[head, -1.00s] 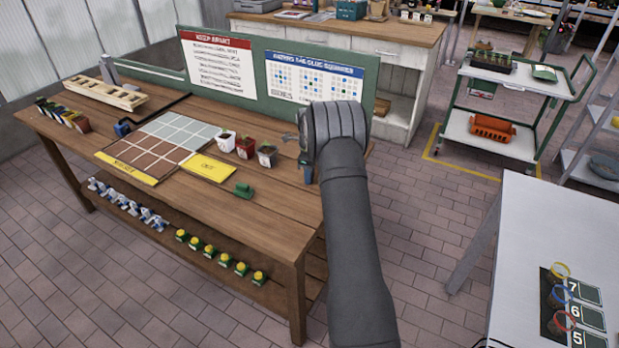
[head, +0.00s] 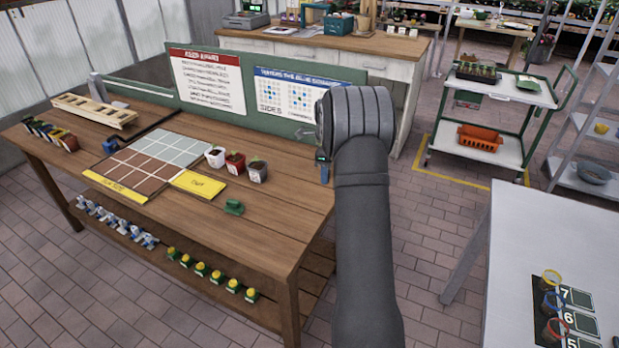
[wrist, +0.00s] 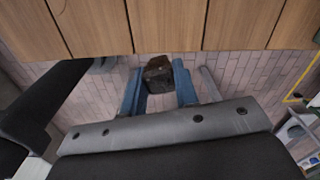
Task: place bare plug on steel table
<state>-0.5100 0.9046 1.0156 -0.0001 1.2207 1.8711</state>
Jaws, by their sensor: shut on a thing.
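The bare plug (wrist: 158,73) is a small dark brown block of soil. In the wrist view my gripper (wrist: 158,84) is shut on it, with one blue finger on each side. In the head view my gripper (head: 322,168) is mostly hidden behind my wrist, and the plug cannot be made out there. The gripper is near the right end of the wooden bench. The steel table (head: 525,235) is the pale grey top at the right, apart from the gripper. It bears a dark strip with numbered squares 5, 6 and 7 and coloured rings.
The wooden bench (head: 120,225) holds a tiled grid mat (head: 150,160), a yellow card (head: 198,183), small pots (head: 235,163) and a green object (head: 233,207). A trolley (head: 500,90) stands behind. Floor lies between bench and steel table. The steel table's far part is bare.

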